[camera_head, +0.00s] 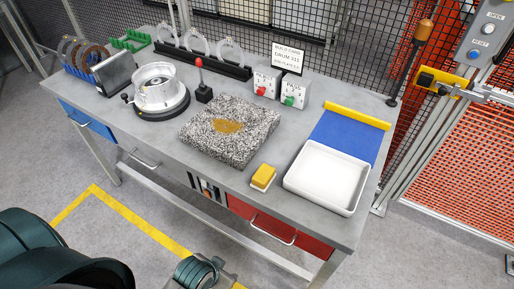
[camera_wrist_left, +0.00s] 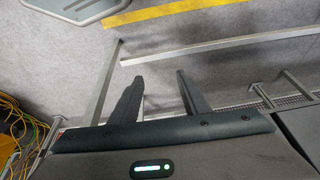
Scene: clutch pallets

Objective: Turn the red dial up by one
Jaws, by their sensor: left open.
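The red dial (camera_head: 261,91) is a round knob on the front of a small white counter box at the back of the workbench. The digits above it are too small to read. A like box marked PASS, with a green dial (camera_head: 289,101), stands just to its right. My left gripper (camera_wrist_left: 160,76) is open and empty in the left wrist view, its two dark fingers apart over the grey floor. In the head view only parts of my arm show at the bottom left, in front of the bench and far from the dial. My right gripper does not show.
A build card (camera_head: 288,57) stands behind the boxes. A speckled slab (camera_head: 245,112), a yellow block (camera_head: 263,177) and a white tray (camera_head: 330,178) lie nearer the bench front. A red-topped lever (camera_head: 203,88) stands left of the boxes, beside a metal housing (camera_head: 158,91).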

